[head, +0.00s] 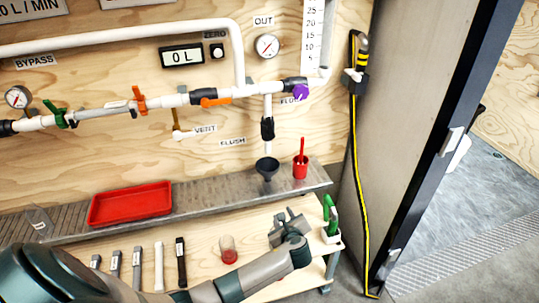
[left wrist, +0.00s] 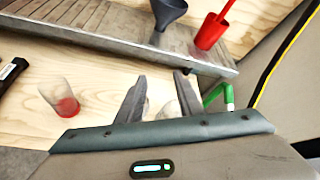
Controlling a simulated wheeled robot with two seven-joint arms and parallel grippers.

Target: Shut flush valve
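The FLUSH label (head: 232,142) is on the plywood wall beside a vertical white pipe. A black valve body (head: 267,128) sits on that pipe, above a dark funnel (head: 267,168); I cannot tell its handle position. The funnel also shows in the left wrist view (left wrist: 168,12). My left gripper (head: 284,226) is below and in front of the shelf, low and well below the valve. Its fingers are apart with nothing between them in the left wrist view (left wrist: 160,92). My right gripper is not in view.
A red cup (head: 300,167) with a red tool stands right of the funnel on the grey shelf (head: 215,188). A red tray (head: 130,204) lies left. Below are a clear cup with red liquid (head: 228,252) and a green-handled item (head: 330,215). A cabinet door (head: 420,120) stands right.

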